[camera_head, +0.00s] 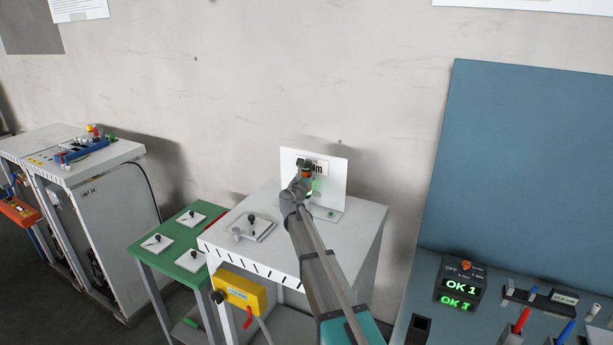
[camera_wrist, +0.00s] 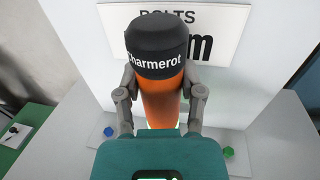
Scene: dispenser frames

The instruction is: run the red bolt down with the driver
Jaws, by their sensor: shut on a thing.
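My gripper (camera_head: 304,179) is shut on the driver (camera_wrist: 162,98), which has an orange body and a black cap lettered "Charmerot". The driver also shows small in the head view (camera_head: 307,171), in front of the white upright panel (camera_head: 335,178). In the wrist view my gripper (camera_wrist: 163,84) has one finger on each side of the orange body. A blue bolt (camera_wrist: 108,131) shows to the left of the driver and a green bolt (camera_wrist: 228,152) to the right. The red bolt does not show in either view. The driver's tip is hidden behind my gripper.
The panel stands on a white cabinet (camera_head: 372,225) with a small plate fixture (camera_head: 250,227) at left. A green table (camera_head: 177,238) stands left of it. A workbench with an "OK 1" display box (camera_head: 461,285) is at right. A yellow box (camera_head: 240,291) hangs in front.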

